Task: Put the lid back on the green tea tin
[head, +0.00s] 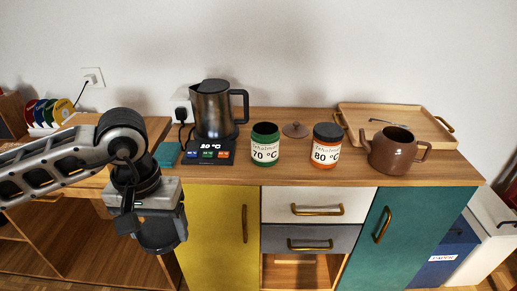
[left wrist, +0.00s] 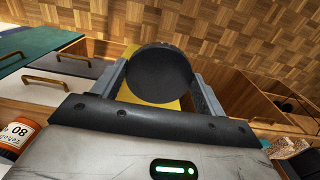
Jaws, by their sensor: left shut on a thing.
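The green tea tin (head: 265,155), labelled 70 °C, stands upright and open on the wooden counter, right of the kettle. My left gripper (head: 160,230) is in front of the yellow cabinet door, left of and lower than the tin in the head view. It is shut on a round dark lid (left wrist: 158,75), gripped by its sides between the two fingers in the left wrist view. The lid also shows below the gripper in the head view (head: 158,242). The lid is apart from the tin. My right gripper is not in view.
A kettle (head: 213,112) on its base stands left of the tin. A small brown lid (head: 295,130) and a lidded orange tin (head: 326,157) are to its right. A brown teapot (head: 395,153) stands before a wooden tray (head: 365,115). The counter in front of the green tin is clear.

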